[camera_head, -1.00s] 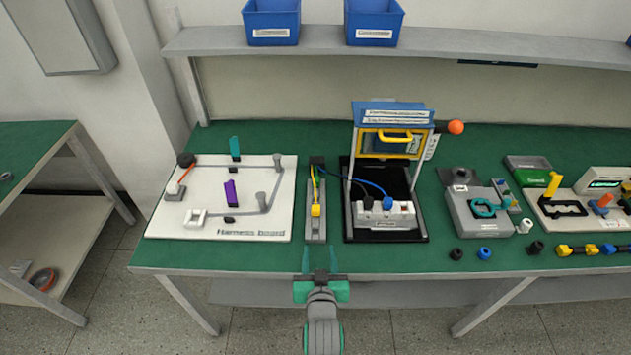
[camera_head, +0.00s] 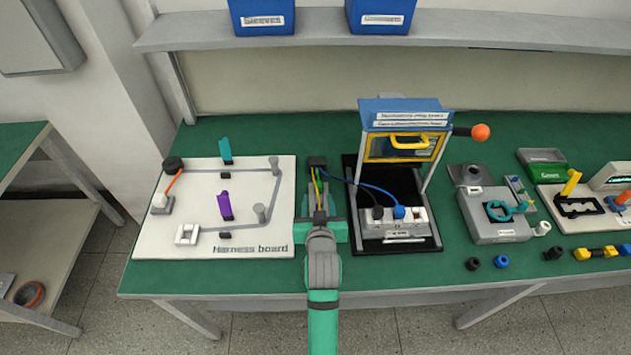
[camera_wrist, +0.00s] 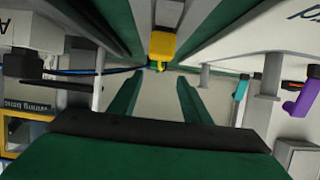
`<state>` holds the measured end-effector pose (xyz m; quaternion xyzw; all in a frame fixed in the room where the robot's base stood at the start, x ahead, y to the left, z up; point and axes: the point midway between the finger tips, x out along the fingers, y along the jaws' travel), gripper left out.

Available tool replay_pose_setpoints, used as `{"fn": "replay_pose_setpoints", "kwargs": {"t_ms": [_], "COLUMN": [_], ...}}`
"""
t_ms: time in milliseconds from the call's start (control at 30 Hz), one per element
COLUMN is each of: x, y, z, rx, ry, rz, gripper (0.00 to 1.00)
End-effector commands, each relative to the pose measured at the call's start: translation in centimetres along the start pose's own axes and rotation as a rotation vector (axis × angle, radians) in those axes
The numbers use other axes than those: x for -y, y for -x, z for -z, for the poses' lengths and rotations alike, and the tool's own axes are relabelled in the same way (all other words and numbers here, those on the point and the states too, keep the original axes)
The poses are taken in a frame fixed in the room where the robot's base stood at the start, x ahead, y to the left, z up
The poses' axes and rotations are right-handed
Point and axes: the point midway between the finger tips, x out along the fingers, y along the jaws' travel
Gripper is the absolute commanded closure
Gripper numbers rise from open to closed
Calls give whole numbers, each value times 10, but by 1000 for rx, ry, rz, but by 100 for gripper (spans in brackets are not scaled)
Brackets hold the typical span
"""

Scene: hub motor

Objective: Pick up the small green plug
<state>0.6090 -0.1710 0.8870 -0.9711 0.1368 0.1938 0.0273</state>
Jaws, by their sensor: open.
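I cannot make out a small green plug for certain in either view. Yellow and green wires (camera_head: 317,184) run from a black block (camera_head: 317,163) on a narrow rail fixture between the white board and the black stand. My gripper (camera_head: 321,215) is over the near part of this fixture and hides what lies under it. In the wrist view my gripper (camera_wrist: 157,92) is open, its two green fingers apart with nothing between them. A yellow plug (camera_wrist: 162,46) shows just beyond the fingertips.
The harness board (camera_head: 165,243), with posts and purple and teal pieces, is to the left. The black stand (camera_head: 375,251), with a grey connector block (camera_head: 393,232) and blue lead, is close on the right. A green bin (camera_head: 548,164) and loose parts lie farther right.

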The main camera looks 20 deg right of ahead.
Motion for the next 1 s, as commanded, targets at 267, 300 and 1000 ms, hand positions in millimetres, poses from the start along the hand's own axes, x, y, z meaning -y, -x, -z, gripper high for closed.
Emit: {"fn": "replay_pose_setpoints", "kwargs": {"t_ms": [267,300,1000], "x": [-3,-3,-4], "y": [-39,-42,-98], "z": [1,1,2], "rx": [-1,-1,-1], "ry": [-2,-1,0], "rz": [-4,-4,0], "gripper": [56,56,56]}}
